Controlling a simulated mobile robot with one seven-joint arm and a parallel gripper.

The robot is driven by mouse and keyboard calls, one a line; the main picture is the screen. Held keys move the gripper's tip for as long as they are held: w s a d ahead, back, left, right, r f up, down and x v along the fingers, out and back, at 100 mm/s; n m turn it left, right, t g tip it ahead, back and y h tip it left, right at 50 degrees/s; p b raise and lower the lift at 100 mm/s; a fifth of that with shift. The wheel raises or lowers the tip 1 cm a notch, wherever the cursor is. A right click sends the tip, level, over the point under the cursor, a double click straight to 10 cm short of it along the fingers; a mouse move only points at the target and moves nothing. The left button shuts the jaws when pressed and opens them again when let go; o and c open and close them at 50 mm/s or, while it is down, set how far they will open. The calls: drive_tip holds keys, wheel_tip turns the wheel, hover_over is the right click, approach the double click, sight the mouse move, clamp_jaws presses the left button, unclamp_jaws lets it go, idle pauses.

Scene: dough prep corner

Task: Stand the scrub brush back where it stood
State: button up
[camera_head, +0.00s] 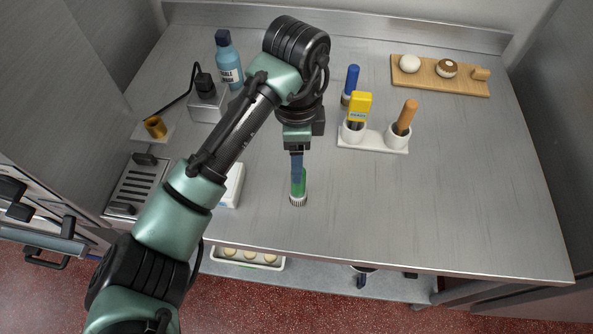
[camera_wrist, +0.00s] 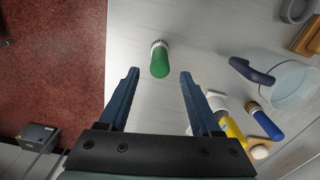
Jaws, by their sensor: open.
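The scrub brush (camera_head: 299,187), with a green handle and pale bristles at its lower end, is on the bare steel worktop near the front edge. In the wrist view the green brush (camera_wrist: 159,62) shows ahead of the gap between the fingertips. It looks upright on its bristles. My gripper (camera_head: 297,170) is open, pointing down at the brush, its blue fingers overlapping it in the head view. The wrist view shows the open gripper (camera_wrist: 159,74) with nothing clamped in it. Whether a finger touches the brush, I cannot tell.
A white holder (camera_head: 374,141) carries a yellow tool (camera_head: 360,105) and a wooden-handled tool (camera_head: 405,117). A blue-handled item (camera_head: 351,83) stands behind. A white box (camera_head: 233,187) lies left of the brush, partly behind my arm. The worktop's right front is clear.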

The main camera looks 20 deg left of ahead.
wheel_tip(320, 180, up, 5)
drive_tip(key=shift+f+p, duration=0.2)
drive_tip(key=shift+p, duration=0.1)
drive_tip(key=w+d+r+t+h, duration=0.1)
drive_tip(key=w+d+r+t, duration=0.35)
drive_tip(key=w+d, duration=0.25)
drive_tip(key=w+d+r+n+t+h, duration=0.1)
drive_tip(key=w+d+r+t+h, duration=0.15)
drive_tip(key=d+r+t, duration=0.55)
drive_tip(key=w+d+r+n+t+h, duration=0.1)
drive_tip(key=w+d+r+n, duration=0.3)
drive_tip(key=r, duration=0.8)
drive_tip(key=s+r+n+t, duration=0.1)
drive_tip(key=s+r+t, duration=0.3)
drive_tip(key=r, duration=0.3)
drive_tip(key=s+r+n+t, duration=0.1)
drive_tip(key=s+r+t, duration=0.25)
drive_tip(key=r, duration=0.35)
drive_tip(key=s+a+r+n+t+y, duration=0.2)
drive_tip(key=s+r+n+t, duration=0.1)
drive_tip(key=s+r, duration=0.1)
drive_tip(key=s+a+r+n+t+y, duration=0.2)
drive_tip(key=s+r+n+t, duration=0.1)
drive_tip(key=s+r, duration=0.2)
drive_tip(key=shift+s+a, duration=0.35)
drive_tip(key=shift+s, duration=0.75)
drive_tip(key=shift+y, duration=0.25)
drive_tip(key=shift+c, duration=0.2)
